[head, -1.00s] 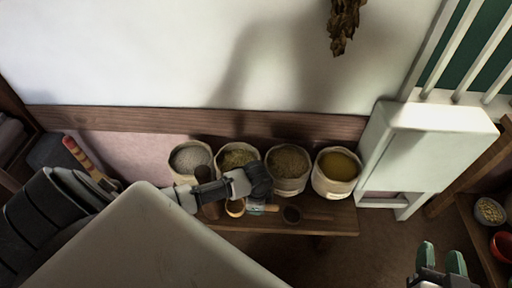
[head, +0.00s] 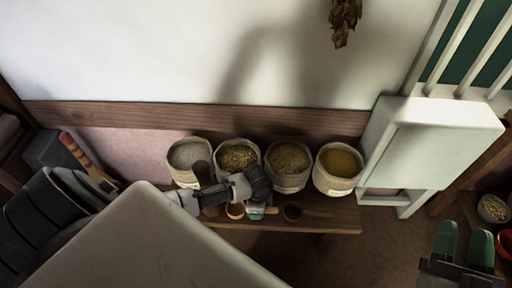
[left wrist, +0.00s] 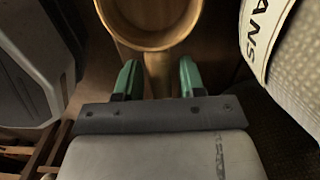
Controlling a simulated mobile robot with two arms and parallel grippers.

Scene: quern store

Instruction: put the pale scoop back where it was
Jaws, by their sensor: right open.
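The pale scoop is a light wooden scoop with a round bowl (left wrist: 150,22) and a short handle, at the top of the left wrist view. In the head view its bowl (head: 235,211) shows at the bench's front, partly covered by my arm. My left gripper (left wrist: 158,80) has its two green fingers on either side of the handle, with gaps showing. It also shows at the bench front in the head view (head: 257,213). My right gripper (head: 463,243) is open and empty at the lower right.
Sacks of grey (head: 186,154), greenish (head: 239,157), brown (head: 288,158) and yellow (head: 341,162) contents stand along the bench (head: 335,218). A white cabinet (head: 428,150) is to the right, with bowls (head: 492,208) beyond.

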